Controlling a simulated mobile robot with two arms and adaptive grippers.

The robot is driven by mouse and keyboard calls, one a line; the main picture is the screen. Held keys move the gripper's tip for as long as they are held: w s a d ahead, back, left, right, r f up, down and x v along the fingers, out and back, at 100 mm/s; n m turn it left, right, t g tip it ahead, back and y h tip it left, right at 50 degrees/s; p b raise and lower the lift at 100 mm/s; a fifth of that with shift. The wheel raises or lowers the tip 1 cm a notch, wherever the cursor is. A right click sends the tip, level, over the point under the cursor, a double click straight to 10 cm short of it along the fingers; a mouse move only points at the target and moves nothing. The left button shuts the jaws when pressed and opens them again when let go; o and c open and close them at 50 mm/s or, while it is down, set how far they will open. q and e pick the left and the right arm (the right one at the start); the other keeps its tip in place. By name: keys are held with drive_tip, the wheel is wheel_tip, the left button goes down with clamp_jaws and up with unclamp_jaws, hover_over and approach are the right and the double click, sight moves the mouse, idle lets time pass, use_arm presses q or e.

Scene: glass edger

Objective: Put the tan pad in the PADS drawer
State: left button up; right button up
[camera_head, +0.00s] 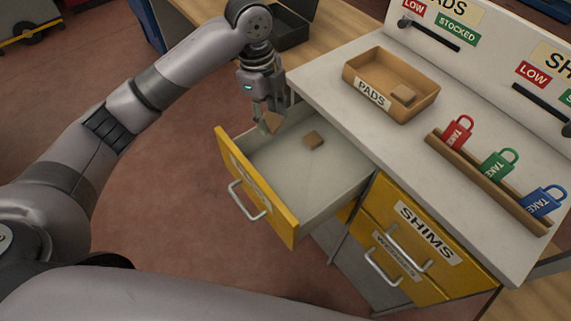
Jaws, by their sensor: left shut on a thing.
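My left gripper (266,121) points down at the far left side of the open yellow-fronted drawer (270,208). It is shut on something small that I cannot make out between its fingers. The drawer's front label is too slanted to read. My right gripper is not in view.
A closed SHIMS drawer (405,230) is right of the open one, with another labelled drawer front beneath. On the white worktop (460,100) stands a wooden rack (487,183) with red, green and blue tags. A dark open box (290,30) sits behind the gripper.

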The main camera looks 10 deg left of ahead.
use_arm(q)
drive_tip(key=p, duration=0.1)
hover_over(274, 168)
drive_tip(key=f, duration=1.2)
drive_tip(key=shift+a+f, duration=0.2)
drive_tip(key=shift+f, duration=0.1)
wheel_tip(274, 168, down, 5)
drive_tip(key=shift+r+p, duration=0.1)
drive_tip(key=shift+p, duration=0.3)
drive_tip(key=shift+w+f, duration=0.1)
drive_tip(key=shift+f, duration=0.2)
drive_tip(key=shift+f, duration=0.15)
drive_tip(key=o, duration=0.7)
drive_tip(key=shift+o, duration=0.2)
wheel_tip(274, 168, up, 12)
drive_tip(key=a+b, duration=0.1)
drive_tip(key=shift+w+a, duration=0.15)
drive_tip(key=shift+w, duration=0.05)
